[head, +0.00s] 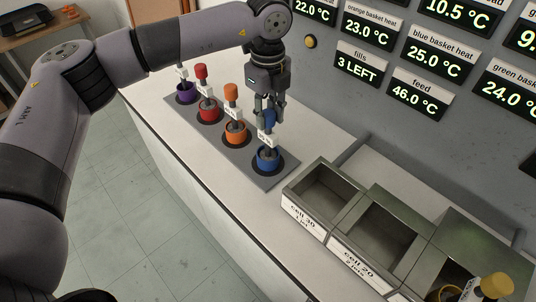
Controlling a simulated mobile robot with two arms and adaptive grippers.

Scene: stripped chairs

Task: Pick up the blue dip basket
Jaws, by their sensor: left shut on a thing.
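The blue dip basket (267,158) stands upright on the grey mat (201,142) at its near right end. Its blue handle top (270,117) is between the fingers of my left gripper (270,108). The gripper points down and is shut on that handle. The basket appears to rest in its dark round spot on the mat. A white tag hangs on its stem. My right gripper is not in view.
An orange basket (235,131), a red basket (208,113) and a purple basket (187,94) stand in a row on the mat. Metal cells, "cell 30" (303,217) and "cell 20" (357,262), lie to the right. A yellow-handled basket (496,286) is at bottom right. Wall displays are behind.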

